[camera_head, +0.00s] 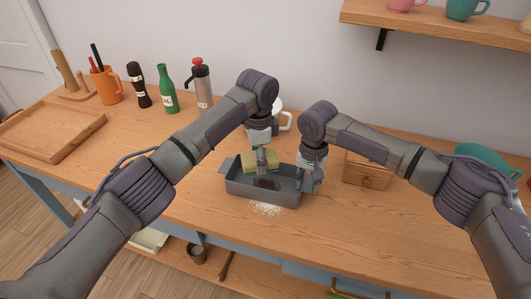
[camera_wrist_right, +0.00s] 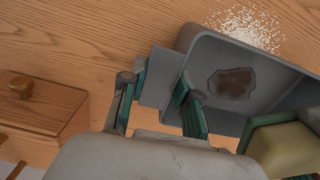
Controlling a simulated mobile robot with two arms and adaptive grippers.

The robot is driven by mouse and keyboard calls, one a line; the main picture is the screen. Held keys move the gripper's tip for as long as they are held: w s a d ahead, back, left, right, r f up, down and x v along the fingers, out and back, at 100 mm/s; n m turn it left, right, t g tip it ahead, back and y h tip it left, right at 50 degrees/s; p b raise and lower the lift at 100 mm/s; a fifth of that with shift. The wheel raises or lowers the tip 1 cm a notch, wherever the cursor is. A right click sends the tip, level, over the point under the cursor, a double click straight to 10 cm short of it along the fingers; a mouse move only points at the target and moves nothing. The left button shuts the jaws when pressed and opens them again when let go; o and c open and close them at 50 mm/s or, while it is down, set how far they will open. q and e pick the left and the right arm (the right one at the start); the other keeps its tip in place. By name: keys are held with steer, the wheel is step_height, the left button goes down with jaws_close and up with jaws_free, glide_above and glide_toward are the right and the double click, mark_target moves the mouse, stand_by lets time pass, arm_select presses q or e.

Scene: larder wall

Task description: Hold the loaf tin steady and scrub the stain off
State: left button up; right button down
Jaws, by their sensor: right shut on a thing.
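The grey loaf tin (camera_head: 258,196) stands on the wooden worktop, with a dark brown stain (camera_wrist_right: 232,83) on its inside floor. The stain also shows in the head view (camera_head: 268,184), below the sponge. My left gripper (camera_head: 262,168) is shut on a yellow and green sponge (camera_head: 248,160), held over the back of the tin; the sponge's underside is hidden. The sponge also shows at the lower right of the right wrist view (camera_wrist_right: 285,148). My right gripper (camera_head: 304,184) is shut on the tin's right end tab (camera_wrist_right: 158,78).
White grains (camera_head: 266,209) lie in front of the tin. A wooden box with a knob (camera_head: 367,172) stands right of my right gripper. A white mug (camera_head: 285,120) is behind. Bottles, an orange utensil jug (camera_head: 107,87) and a wooden tray (camera_head: 50,133) are left. Clear worktop lies at front right.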

mark_target(259, 185)
arm_select(q)
steer(key=shift+f, duration=3.5)
arm_select(e)
steer(key=shift+f, duration=0.1)
arm_select(q)
steer(key=shift+s+d+f, duration=0.15)
steer(key=shift+d+f, duration=0.25)
steer(key=shift+f, duration=0.1)
steer(key=shift+s+d+f, duration=0.1)
steer(key=shift+s+d, duration=0.1)
steer(key=shift+d, duration=0.45)
steer(key=shift+s+d, duration=0.15)
steer(key=shift+d, duration=0.45)
steer(key=shift+w+a, duration=0.25)
steer(key=shift+a, duration=0.6)
steer(key=shift+w+a, duration=0.2)
steer(key=shift+a, duration=0.65)
steer(key=shift+r, duration=4.05)
steer(key=shift+f, duration=0.1)
